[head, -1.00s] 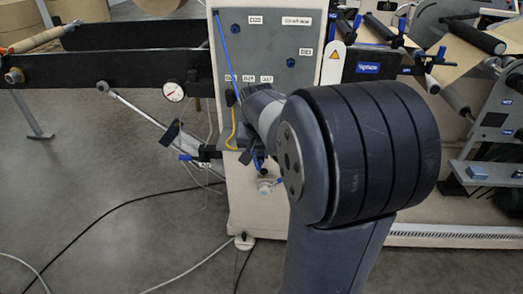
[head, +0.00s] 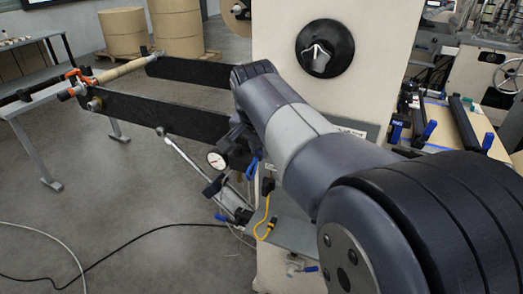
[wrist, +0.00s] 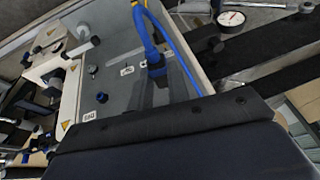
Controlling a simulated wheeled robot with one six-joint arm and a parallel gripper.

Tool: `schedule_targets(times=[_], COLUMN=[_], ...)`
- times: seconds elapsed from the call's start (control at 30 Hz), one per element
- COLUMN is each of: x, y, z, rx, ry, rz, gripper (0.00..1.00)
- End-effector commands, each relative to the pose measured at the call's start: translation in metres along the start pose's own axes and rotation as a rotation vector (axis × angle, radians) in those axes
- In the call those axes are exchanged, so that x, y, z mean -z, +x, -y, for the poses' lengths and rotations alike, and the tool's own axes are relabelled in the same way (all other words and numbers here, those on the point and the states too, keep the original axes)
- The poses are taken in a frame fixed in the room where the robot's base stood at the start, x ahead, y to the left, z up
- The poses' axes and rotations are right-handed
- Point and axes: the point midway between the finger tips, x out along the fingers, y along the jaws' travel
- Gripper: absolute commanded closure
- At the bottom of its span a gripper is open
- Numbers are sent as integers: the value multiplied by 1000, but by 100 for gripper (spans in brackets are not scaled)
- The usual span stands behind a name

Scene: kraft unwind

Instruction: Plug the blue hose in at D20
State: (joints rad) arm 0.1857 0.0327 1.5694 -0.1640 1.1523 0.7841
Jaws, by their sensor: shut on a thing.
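In the wrist view the blue hose (wrist: 150,25) loops from the top down to a dark blue plug end (wrist: 156,70). My gripper (wrist: 157,78) is shut on that end, in front of the grey panel (wrist: 112,45); whether the end touches the panel, I cannot tell. A blue fitting (wrist: 101,97) stands out from the panel beside a white label (wrist: 89,115), too small to read surely. Another label (wrist: 127,70) lies close to the hose end. I cannot single out D20. In the head view my arm covers most of the panel, and the gripper's fingertips cannot be made out.
A pressure gauge (head: 217,159) sits on a black beam (head: 150,112) left of my arm. A yellow cable (head: 264,215) hangs below. A round black hub (head: 325,48) is on the cream machine wall. Open floor lies at the left; a black cable (head: 120,238) crosses it.

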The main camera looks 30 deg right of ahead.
Motion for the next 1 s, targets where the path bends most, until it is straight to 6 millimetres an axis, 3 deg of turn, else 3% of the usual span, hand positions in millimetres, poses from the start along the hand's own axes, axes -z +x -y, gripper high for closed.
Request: schedule_targets(times=[1.0], x=[48], y=[15], z=[0], rx=[-1], ry=[7], rz=[0], gripper=[100])
